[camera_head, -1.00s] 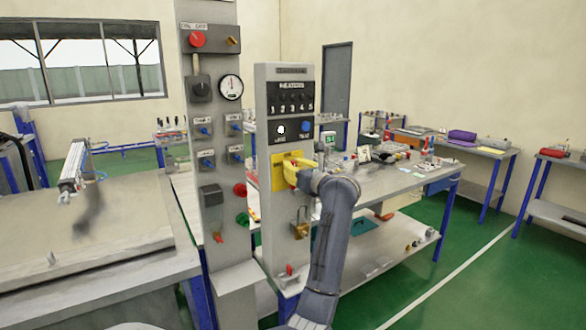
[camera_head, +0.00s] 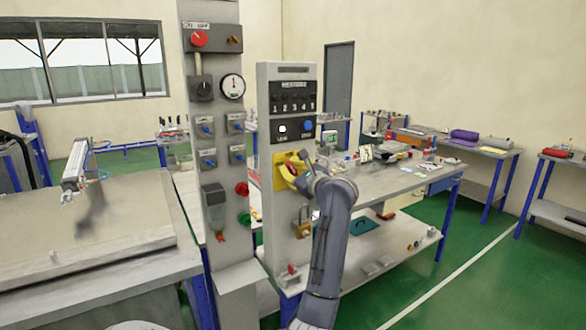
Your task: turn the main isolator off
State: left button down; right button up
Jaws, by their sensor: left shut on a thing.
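The main isolator is a yellow plate (camera_head: 280,181) on the front of the grey control panel, below the white and blue buttons. Its red handle (camera_head: 288,170) shows in part and looks slanted. My left gripper (camera_head: 296,171) is at the isolator and shut on the handle, its wrist to the right of the plate. The gripper covers part of the handle, so its exact position is hard to read. My right gripper is out of view.
A brass padlock (camera_head: 304,230) hangs below the isolator. A grey post (camera_head: 217,120) with switches and a gauge (camera_head: 232,86) stands close on the left. A workbench (camera_head: 385,185) with small items is behind my arm.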

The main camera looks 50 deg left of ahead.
pick_arm(q)
jog(key=n, duration=0.3)
jog(key=s+f+n, duration=0.1)
jog(key=n, duration=0.1)
jog(key=shift+a+n, duration=0.1)
jog(key=shift+n, duration=0.2)
jog(key=shift+s+f+n, duration=0.1)
jog(key=shift+f+n, duration=0.15)
jog(key=shift+n, duration=0.8)
jog(key=shift+s+f+n, duration=0.1)
jog(key=shift+f+n, duration=0.15)
jog(key=shift+n, duration=0.75)
jog(key=shift+f+n, duration=0.25)
jog(key=shift+n, duration=0.8)
jog(key=c, duration=1.3)
grip_release()
jog(key=d, duration=0.4)
jog(key=s+d, duration=0.1)
jog(key=d, duration=0.3)
jog(key=s+d, duration=0.1)
jog(key=d, duration=0.2)
jog(key=shift+d, duration=0.4)
